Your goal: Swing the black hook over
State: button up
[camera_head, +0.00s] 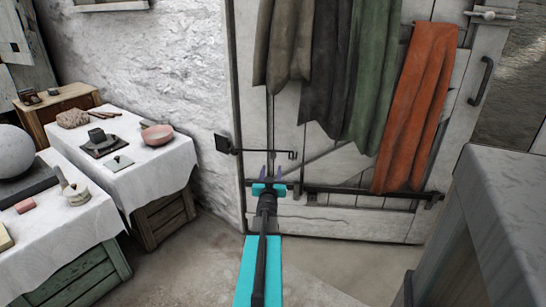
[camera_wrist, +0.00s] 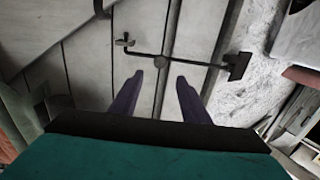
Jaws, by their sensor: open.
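The black hook (camera_head: 262,151) is a thin rod running level from a dark square plate (camera_head: 222,143) on the wall edge across the white plank door (camera_head: 330,215). Its free end is bent, at the right. My gripper (camera_head: 271,171) is open and empty, just below the rod.
Brown, grey, green and orange cloths (camera_head: 410,105) hang on the door. A dark strap (camera_head: 350,192) crosses the door low down. A cloth-covered table (camera_head: 165,165) with a pink bowl stands left. A grey block-like table (camera_head: 490,215) stands right. The floor between is clear.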

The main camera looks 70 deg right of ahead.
aim_at(273, 157)
jog(key=shift+b+x, duration=0.3)
jog(key=shift+x, duration=6.05)
grip_shut()
